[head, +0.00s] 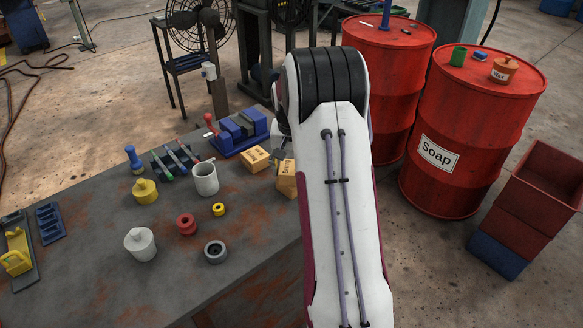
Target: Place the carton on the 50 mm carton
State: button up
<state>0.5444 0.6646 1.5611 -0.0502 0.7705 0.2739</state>
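A tan carton (255,159) with dark print sits on the grey workbench near its far right edge. To its right, more tan carton (286,180) shows, partly hidden behind my arm; it looks like one carton resting askew on another, but I cannot tell for sure. Which carton is the 50 mm one is not readable. My gripper (279,157) is mostly hidden behind my arm. Its visible part is just above and beside the right-hand carton. Whether it touches or grips that carton is hidden.
Red drums (465,120) and red crates (530,200) stand right of my arm.

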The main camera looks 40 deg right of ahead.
aim_at(290, 170)
jog(key=shift+r, duration=0.1)
dwell(0.3)
jog(key=shift+s+a+r, duration=0.15)
jog(key=shift+r, duration=1.1)
jog(key=shift+s+a+r, duration=0.1)
jog(key=shift+r, duration=1.15)
jog(key=shift+s+a+r, duration=0.15)
jog(key=shift+r, duration=1.1)
jog(key=shift+a+r, duration=0.25)
jog(key=s+a+r+n+t, duration=0.1)
jog(key=s+a+r+n, duration=0.1)
jog(key=s+a+r, duration=0.45)
jog(key=s+a+r+n+t, duration=0.1)
jog(key=s+a+r+n, duration=0.15)
jog(key=a+r, duration=0.7)
jog(key=s+a+f+n+t, duration=0.1)
jog(key=s+a+n, duration=0.1)
jog(key=s+a, duration=0.5)
jog(key=s+a+f+n+t+y, duration=0.1)
jog(key=s+a+f+n, duration=0.1)
jog(key=s+a, duration=0.5)
jog(key=s, duration=0.5)
jog(key=shift+a+f, duration=0.2)
jog(key=shift+a, duration=0.15)
